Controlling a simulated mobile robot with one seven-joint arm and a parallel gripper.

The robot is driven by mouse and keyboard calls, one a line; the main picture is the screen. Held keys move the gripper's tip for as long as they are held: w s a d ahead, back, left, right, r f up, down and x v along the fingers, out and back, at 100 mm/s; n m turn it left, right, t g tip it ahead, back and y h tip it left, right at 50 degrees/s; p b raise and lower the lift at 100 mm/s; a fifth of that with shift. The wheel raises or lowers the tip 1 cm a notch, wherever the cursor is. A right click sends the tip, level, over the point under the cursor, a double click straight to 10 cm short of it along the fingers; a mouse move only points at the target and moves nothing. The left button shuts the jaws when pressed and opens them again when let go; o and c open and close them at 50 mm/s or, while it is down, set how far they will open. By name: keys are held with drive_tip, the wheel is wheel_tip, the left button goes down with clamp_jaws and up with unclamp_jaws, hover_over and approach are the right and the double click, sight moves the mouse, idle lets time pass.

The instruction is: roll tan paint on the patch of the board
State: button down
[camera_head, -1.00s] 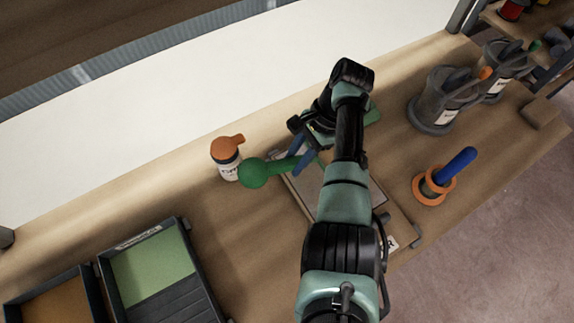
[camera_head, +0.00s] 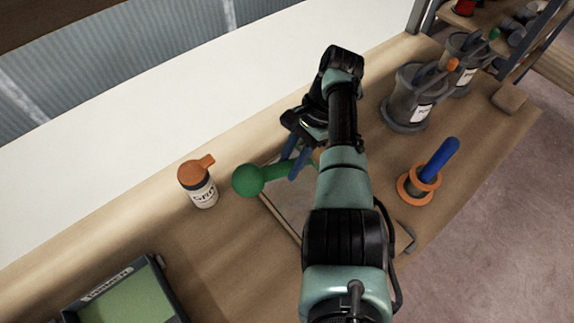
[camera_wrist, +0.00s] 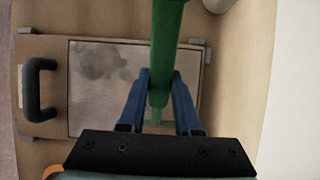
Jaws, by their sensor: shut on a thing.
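My gripper (camera_head: 296,160) is shut on a green tool (camera_head: 262,178) with a round ball end, held over the board. In the wrist view, the green shaft (camera_wrist: 163,50) runs between my gripper's blue fingers (camera_wrist: 160,80), with a green crosspiece behind it. The board (camera_wrist: 45,55) lies on the bench, with a grey framed patch (camera_wrist: 92,105) that also shows in the head view (camera_head: 291,203). A darker smudge is on the patch's upper left in the wrist view. The tool's working end is mostly hidden; I cannot tell if it touches the patch.
A white bottle with an orange cap (camera_head: 198,183) stands left of the board. A green-bottomed tray (camera_head: 125,300) is at lower left. A blue handle in an orange ring (camera_head: 428,175) stands to the right. Grey pots (camera_head: 410,98) stand at back right. A black handle (camera_wrist: 38,90) is on the board.

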sight(276, 167)
drive_tip(key=shift+s+a+r+p, duration=0.3)
drive_tip(key=shift+a+p, duration=0.2)
drive_tip(key=shift+p, duration=0.7)
drive_tip(key=shift+s+a+p, duration=0.4)
drive_tip(key=shift+a+p, duration=0.2)
drive_tip(key=shift+p, duration=0.45)
drive_tip(key=shift+s+a+p, duration=0.45)
drive_tip(key=shift+a+p, duration=0.2)
drive_tip(key=shift+p, duration=0.35)
drive_tip(key=shift+s+a+f, duration=0.1)
drive_tip(key=shift+a+f, duration=0.05)
drive_tip(key=shift+a, duration=0.05)
drive_tip(key=shift+a+f, duration=0.1)
drive_tip(key=shift+f, duration=0.1)
drive_tip(key=shift+s, duration=0.1)
